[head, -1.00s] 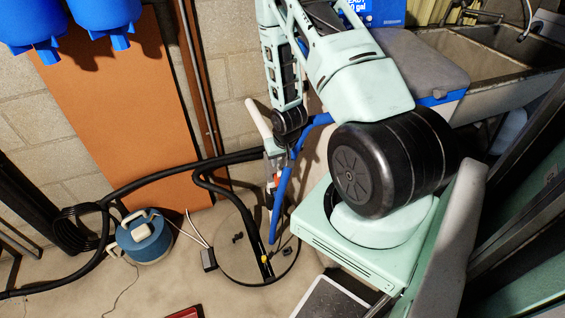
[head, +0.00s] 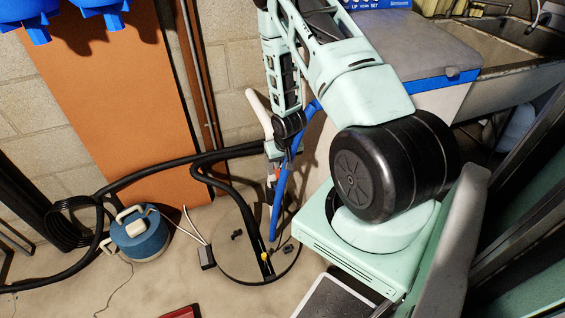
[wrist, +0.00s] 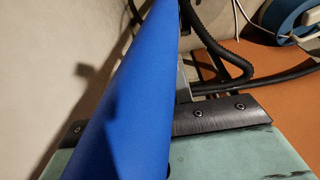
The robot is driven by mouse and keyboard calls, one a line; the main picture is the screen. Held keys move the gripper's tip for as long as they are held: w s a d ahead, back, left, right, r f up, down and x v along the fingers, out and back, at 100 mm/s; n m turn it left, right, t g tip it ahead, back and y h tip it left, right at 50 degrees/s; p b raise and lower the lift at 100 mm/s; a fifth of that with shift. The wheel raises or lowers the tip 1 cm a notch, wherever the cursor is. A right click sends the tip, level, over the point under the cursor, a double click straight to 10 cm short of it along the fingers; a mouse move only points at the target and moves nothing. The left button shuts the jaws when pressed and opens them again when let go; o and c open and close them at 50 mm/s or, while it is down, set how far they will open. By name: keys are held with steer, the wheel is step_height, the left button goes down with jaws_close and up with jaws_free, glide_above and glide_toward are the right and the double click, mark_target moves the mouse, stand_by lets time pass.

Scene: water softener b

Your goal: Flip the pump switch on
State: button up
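No part can be singled out for certain as the pump switch. A blue pump-like canister (head: 140,235) with cream handles stands on the floor at left; part of it shows at the top right of the wrist view (wrist: 292,20). A small dark box (head: 207,258) with pale cables lies between it and a round floor pit cover (head: 237,262). My gripper (head: 271,178) hangs above the pit, right of the canister and apart from it. A blue pipe (head: 283,195) runs close beside it and crosses the wrist view (wrist: 130,100). The fingertips are hidden or too small to read.
A black hose (head: 150,180) runs from the left toward my gripper. An orange board (head: 115,100) leans on the block wall behind. A grey tank (head: 430,60) and sink (head: 510,60) stand at right. Bare floor (head: 100,290) lies in front of the canister.

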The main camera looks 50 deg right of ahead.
mark_target(282, 162)
steer(key=shift+r+p, duration=0.5)
steer(key=shift+r, duration=0.1)
steer(key=shift+r+p, duration=0.5)
steer(key=shift+r, duration=0.05)
steer(key=shift+r+p, duration=0.4)
steer(key=shift+r, duration=0.1)
steer(key=shift+w+r, duration=0.1)
